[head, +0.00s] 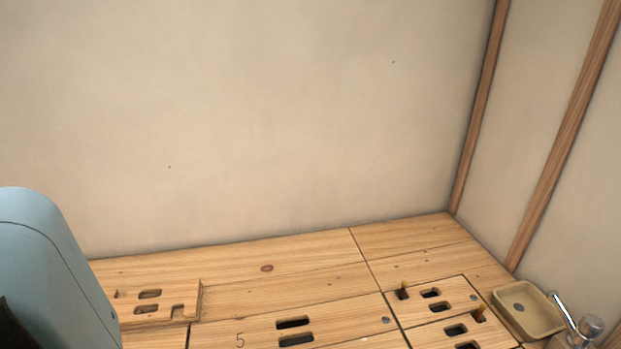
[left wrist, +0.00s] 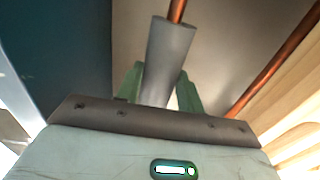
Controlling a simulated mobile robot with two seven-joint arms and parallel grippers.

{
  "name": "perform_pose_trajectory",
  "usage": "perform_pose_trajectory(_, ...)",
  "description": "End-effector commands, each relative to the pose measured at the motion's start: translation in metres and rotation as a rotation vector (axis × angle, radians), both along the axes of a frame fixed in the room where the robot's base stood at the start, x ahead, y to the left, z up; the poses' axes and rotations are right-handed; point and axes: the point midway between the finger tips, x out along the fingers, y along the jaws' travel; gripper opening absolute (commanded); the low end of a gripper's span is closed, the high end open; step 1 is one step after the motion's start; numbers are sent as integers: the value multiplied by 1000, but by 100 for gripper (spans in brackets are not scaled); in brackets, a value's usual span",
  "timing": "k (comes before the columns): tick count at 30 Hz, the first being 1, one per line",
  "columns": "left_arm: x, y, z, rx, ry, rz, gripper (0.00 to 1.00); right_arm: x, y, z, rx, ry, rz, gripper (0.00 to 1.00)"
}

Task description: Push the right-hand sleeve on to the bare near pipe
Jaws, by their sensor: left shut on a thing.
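In the left wrist view, a grey tubular sleeve (left wrist: 172,45) stands between the two green fingers of my left gripper (left wrist: 160,84), which is shut on it. A copper pipe (left wrist: 177,10) comes out of the sleeve's far end; how deep it sits inside is hidden. A second copper pipe (left wrist: 285,58) runs diagonally at the right, bare along the part I see. I cannot tell from these views which one is the near pipe. The head view shows no pipe, sleeve or gripper. My right gripper is out of view.
In the head view, a wooden worktop (head: 300,258) with slotted panels lies below a plain wall (head: 260,120). A tan dish (head: 527,309) and a chrome tap (head: 588,328) are at the lower right. Pale wooden slats (left wrist: 300,105) show in the left wrist view.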

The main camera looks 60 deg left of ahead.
Motion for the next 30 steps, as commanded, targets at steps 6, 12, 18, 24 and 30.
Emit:
perform_pose_trajectory(6, 0, 0, -6, 0, 0, 0, 28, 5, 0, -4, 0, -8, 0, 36)
perform_pose_trajectory(12, 0, 0, -6, 0, -1, 0, 28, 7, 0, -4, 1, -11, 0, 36)
perform_pose_trajectory(18, 0, 0, -6, -1, -1, 0, 28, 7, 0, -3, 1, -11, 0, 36)
perform_pose_trajectory(24, 1, 0, -5, -2, -1, 0, 28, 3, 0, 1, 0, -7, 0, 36)
perform_pose_trajectory(30, 0, 0, -6, 0, -1, 0, 28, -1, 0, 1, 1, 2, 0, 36)
